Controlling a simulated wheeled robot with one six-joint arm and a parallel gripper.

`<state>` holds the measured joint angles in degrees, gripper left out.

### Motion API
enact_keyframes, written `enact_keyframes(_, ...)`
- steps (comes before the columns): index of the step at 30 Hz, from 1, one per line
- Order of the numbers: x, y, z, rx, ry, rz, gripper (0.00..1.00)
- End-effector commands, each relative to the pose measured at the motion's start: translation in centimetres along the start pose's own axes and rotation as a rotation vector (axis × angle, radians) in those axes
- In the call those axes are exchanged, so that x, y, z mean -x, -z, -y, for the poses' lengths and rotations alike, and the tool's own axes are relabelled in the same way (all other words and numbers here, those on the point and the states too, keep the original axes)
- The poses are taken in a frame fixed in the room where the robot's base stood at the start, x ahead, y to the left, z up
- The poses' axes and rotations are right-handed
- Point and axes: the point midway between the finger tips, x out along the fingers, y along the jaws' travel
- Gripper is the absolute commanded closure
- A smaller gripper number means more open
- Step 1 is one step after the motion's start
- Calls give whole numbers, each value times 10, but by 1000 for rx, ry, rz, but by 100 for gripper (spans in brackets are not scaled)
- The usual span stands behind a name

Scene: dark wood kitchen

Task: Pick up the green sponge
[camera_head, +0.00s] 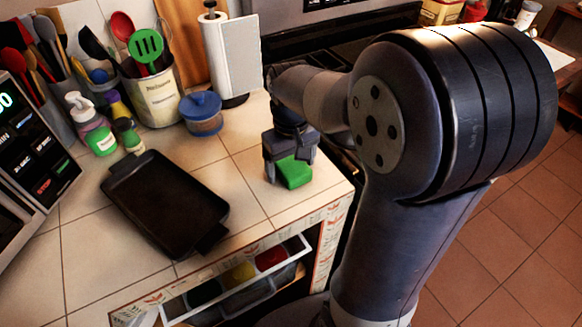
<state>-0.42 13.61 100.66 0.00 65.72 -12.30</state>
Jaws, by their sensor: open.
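The green sponge (294,173) lies on the tiled counter near its right front corner. My gripper (289,166) is right above the sponge, pointing down, with its jaws open. One finger is at the sponge's left side and the other is near its right rear side. The gripper hides the back and upper part of the sponge. I cannot tell whether the fingers touch it.
A black tray (165,203) lies left of the sponge. A blue-lidded jar (203,115), a paper towel roll (233,58), a utensil crock (155,97) and soap bottles (92,127) stand behind. An open drawer (235,285) sticks out below the counter edge. Tiles around the sponge are clear.

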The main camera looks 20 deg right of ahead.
Motion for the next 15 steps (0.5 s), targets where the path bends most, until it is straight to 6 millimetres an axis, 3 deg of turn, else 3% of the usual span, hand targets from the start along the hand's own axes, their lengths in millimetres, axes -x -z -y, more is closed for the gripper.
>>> enact_keyframes(4,0,0,0,0,0,0,18)
enact_keyframes(15,1,0,0,0,0,0,48)
